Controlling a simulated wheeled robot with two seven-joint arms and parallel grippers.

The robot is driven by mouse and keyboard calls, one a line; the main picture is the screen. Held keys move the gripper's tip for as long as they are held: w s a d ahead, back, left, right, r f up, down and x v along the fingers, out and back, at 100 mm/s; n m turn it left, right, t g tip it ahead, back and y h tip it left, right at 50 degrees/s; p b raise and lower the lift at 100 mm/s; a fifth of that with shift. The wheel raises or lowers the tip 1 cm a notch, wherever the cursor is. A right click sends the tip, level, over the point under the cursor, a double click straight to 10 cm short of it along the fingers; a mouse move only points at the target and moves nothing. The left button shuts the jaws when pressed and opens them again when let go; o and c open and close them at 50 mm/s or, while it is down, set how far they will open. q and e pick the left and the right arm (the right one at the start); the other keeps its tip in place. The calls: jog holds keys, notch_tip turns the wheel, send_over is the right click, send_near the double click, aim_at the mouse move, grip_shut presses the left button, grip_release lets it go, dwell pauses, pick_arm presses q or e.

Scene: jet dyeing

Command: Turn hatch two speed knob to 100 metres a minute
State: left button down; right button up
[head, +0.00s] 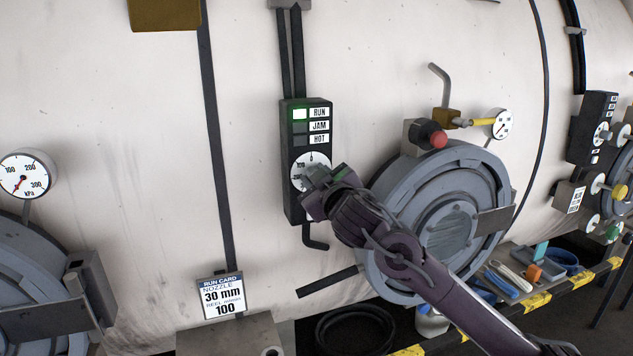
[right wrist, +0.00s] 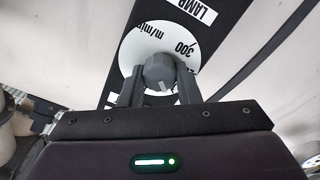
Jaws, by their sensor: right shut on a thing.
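A black control box (head: 294,205) is mounted on the pale vessel wall. It has RUN, JAM and HOT labels, and the lamp by RUN glows green. Below them is a white speed dial (head: 312,158), mostly covered by my right gripper (head: 316,182). In the right wrist view the dial (right wrist: 134,46) shows "300" and "m/min". A grey knob (right wrist: 158,70) at its centre sits between the two fingers of my right gripper (right wrist: 158,82), which is shut on it. A pale mark shows on the knob; the reading it points to cannot be told. My left gripper is out of view.
A run card (head: 221,296) reads nozzle 30 mm, reel 100. A round grey hatch (head: 395,205) with a red knob (head: 439,139) is right of the box, behind my arm. A kPa gauge (head: 25,176) is at left. A tray of tools (head: 510,285) is at lower right.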

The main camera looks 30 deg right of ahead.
jog(key=shift+n, duration=0.3)
jog(key=o, duration=1)
jog(key=b+v, duration=0.2)
jog(key=v, duration=0.5)
jog(key=shift+s+a, duration=0.1)
jog(key=shift+s, duration=0.3)
